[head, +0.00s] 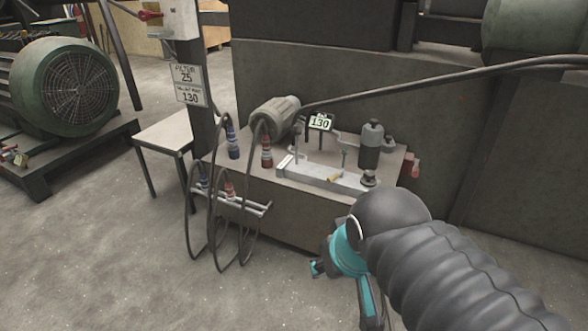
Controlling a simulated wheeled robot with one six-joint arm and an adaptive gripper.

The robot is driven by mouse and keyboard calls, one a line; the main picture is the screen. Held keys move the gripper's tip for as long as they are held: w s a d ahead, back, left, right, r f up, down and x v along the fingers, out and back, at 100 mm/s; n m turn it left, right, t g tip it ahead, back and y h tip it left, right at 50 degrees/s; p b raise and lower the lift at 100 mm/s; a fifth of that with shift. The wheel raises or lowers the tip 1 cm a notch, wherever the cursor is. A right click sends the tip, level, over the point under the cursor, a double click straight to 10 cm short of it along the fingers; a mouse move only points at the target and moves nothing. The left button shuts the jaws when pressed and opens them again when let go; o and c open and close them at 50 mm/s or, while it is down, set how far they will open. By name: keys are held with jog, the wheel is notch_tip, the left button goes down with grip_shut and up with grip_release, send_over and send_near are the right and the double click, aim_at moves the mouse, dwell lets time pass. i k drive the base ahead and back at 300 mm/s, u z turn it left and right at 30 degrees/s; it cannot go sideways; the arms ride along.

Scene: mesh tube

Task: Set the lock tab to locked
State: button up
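I cannot make out for certain which part is the lock tab, or its setting. A small yellow piece (334,177) shows on the pale metal bar (318,174) on top of the grey bench unit. A red fitting (414,167) sits at the unit's right end. My arm, in a dark ribbed sleeve with teal parts, reaches in from the lower right, in front of the unit. A small dark and teal end piece, seemingly my gripper (317,268), shows below the unit's front, apart from the bar. Its fingers are too small and partly hidden to read.
Hoses with blue (233,143) and red (266,152) couplings hang at the unit's left, looping down past a front rack (240,205). A green motor (65,87) stands left. The front floor is clear.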

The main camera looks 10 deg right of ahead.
aim_at(341, 174)
jog(key=i, duration=1)
jog(key=z, duration=0.75)
